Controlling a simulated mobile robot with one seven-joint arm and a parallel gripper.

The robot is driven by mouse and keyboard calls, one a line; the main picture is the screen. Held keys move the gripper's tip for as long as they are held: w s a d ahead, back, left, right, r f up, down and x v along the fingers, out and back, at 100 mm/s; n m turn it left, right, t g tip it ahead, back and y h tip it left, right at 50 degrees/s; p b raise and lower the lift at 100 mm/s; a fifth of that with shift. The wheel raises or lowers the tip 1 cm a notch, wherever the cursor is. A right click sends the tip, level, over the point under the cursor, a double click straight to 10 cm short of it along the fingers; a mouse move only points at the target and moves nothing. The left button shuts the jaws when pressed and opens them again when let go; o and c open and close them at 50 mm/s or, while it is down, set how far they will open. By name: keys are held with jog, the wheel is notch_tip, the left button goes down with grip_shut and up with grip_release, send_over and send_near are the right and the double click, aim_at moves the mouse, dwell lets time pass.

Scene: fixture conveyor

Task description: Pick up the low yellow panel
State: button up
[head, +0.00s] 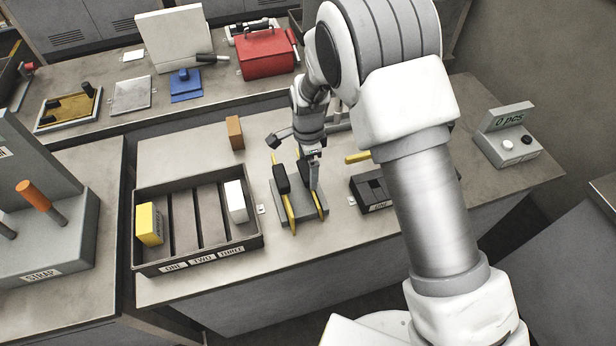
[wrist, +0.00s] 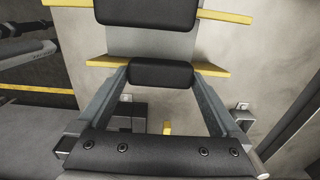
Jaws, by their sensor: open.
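Two yellow panels with black grip pads stand side by side on a grey fixture (head: 300,215). The left panel (head: 289,212) and the right panel (head: 317,203) look alike, and I cannot tell which is lower. My gripper (head: 312,170) is over the right panel, open. In the wrist view, my gripper's fingers (wrist: 160,78) lie on either side of that panel's black pad (wrist: 161,73), with its yellow ends (wrist: 211,69) showing beyond them. The other panel (wrist: 225,16) lies farther up that view. I cannot tell whether the fingers touch the pad.
A dark bin labelled ONE, TWO, THREE (head: 141,256) stands left, holding a yellow block (head: 148,224) and a white block (head: 236,201). A brown block (head: 235,132) stands behind. Right of the fixture are a black holder (head: 373,206) and a yellow bar (head: 356,158), partly hidden by my arm.

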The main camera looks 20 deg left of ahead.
jog(key=shift+f, duration=0.25)
jog(key=c, duration=1.3)
jog(key=shift+r, duration=0.15)
